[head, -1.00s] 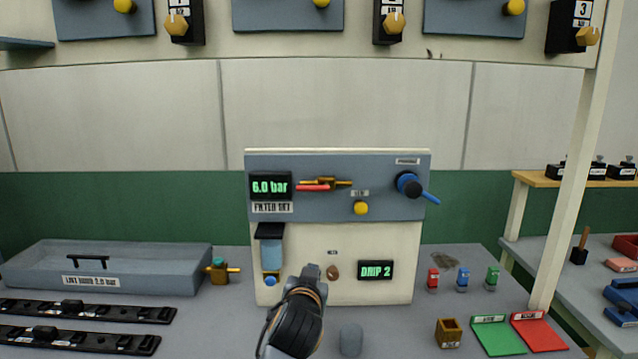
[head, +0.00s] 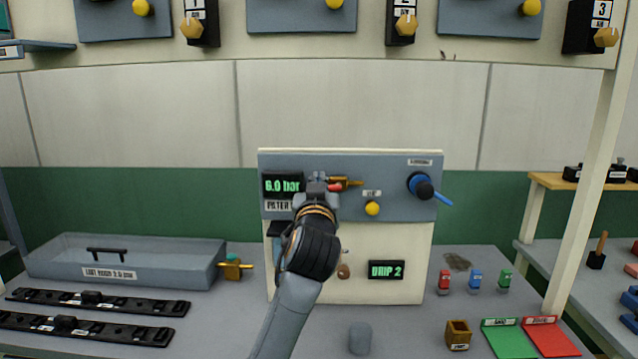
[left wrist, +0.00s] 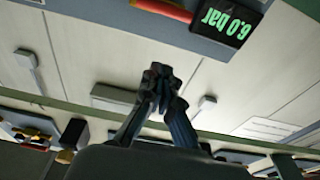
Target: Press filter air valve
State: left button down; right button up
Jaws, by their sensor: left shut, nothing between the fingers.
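A panel (head: 395,192) stands on the bench with a "6.0 bar" display (head: 283,186) at its upper left. Beside the display is a brass valve (head: 346,183) with a red lever (head: 334,188), now partly hidden by my gripper. In the left wrist view the red lever (left wrist: 163,10) and the display (left wrist: 228,22) show at the top. My left gripper (head: 318,179) is shut and empty in front of the lever. Its closed fingertips (left wrist: 160,80) appear apart from the lever in the wrist view; contact cannot be told in the head view. My right gripper is not in view.
A yellow knob (head: 372,208) and a blue-black rotary handle (head: 424,188) sit right of the valve. A "DRIP 2" display (head: 386,270) is lower. A grey cylinder (head: 360,338) stands in front. A lidded tray (head: 130,262) lies left.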

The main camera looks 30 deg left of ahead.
pick_arm(q)
jog(key=p+x, duration=0.3)
jog(key=x, duration=0.6)
jog(key=shift+s+d+f+p, duration=0.15)
jog(key=shift+s+f, duration=0.05)
jog(key=shift+f, duration=0.45)
jog(key=shift+s+d+f+p, duration=0.15)
jog(key=shift+s+f, duration=0.05)
jog(key=shift+f, duration=0.5)
jog(key=shift+s+d+f+p, duration=0.1)
jog(key=shift+s+f+p, duration=0.1)
jog(key=shift+f, duration=0.45)
